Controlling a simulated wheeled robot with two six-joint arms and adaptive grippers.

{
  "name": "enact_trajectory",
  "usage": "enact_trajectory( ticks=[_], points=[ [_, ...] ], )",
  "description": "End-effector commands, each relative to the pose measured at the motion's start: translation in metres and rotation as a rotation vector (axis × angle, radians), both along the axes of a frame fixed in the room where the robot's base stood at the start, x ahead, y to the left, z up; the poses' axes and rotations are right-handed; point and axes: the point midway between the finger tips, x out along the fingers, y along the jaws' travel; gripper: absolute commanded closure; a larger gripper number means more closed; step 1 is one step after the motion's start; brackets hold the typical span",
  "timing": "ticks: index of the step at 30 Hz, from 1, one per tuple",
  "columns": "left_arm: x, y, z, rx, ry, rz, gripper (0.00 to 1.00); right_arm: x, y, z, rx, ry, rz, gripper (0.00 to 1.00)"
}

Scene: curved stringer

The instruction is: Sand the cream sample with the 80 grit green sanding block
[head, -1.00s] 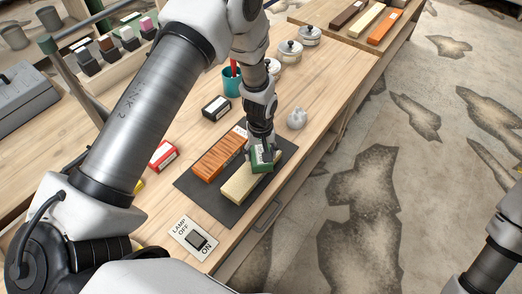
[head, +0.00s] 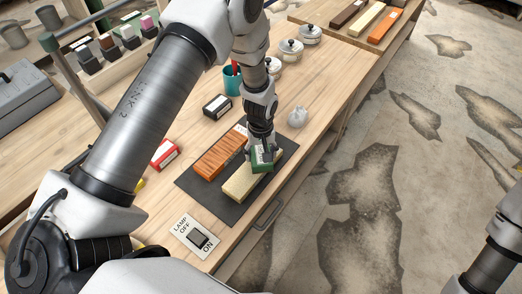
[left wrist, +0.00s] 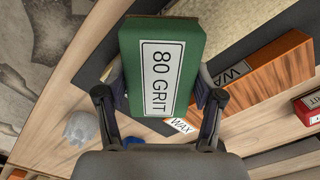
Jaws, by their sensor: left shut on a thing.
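The green sanding block (head: 262,159) is in my left gripper (head: 261,147), and its 80 GRIT label faces the left wrist view (left wrist: 160,70). The gripper is shut on its sides. The cream sample (head: 240,184) lies on the dark mat (head: 229,212), directly under the block, which covers its far part. Whether the block touches the sample I cannot tell. An orange wood-grained sample (head: 219,155) lies beside it on the mat, to the left. My right gripper is not in view; only part of my right arm shows at the right edge.
A lamp switch plate (head: 194,237) is at the near end of the bench. A red box (head: 164,154), a black box (head: 217,107), a teal cup (head: 233,82) and a small grey figurine (head: 297,117) stand around the mat. Lidded tins (head: 290,52) stand farther back.

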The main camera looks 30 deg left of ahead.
Motion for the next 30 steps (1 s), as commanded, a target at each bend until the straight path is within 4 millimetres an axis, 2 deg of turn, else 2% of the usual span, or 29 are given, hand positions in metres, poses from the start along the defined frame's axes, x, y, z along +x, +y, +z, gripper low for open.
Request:
enact_trajectory(
  ticks=[1,3,18,23,30],
  points=[
    [0.001,0.0,0.014,0.0,-0.004,-0.001,0.71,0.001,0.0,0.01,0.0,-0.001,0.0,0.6],
    [0.001,-0.001,0.027,0.0,-0.002,-0.002,0.71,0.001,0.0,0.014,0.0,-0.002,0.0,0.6],
    [0.001,-0.003,0.071,0.0,-0.002,-0.01,0.71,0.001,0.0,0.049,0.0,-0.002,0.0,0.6],
    [0.001,-0.003,0.08,0.0,-0.001,-0.012,0.71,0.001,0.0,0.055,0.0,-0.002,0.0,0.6],
    [0.001,-0.003,0.081,0.0,-0.001,-0.012,0.71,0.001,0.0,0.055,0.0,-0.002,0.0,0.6]
  ],
)
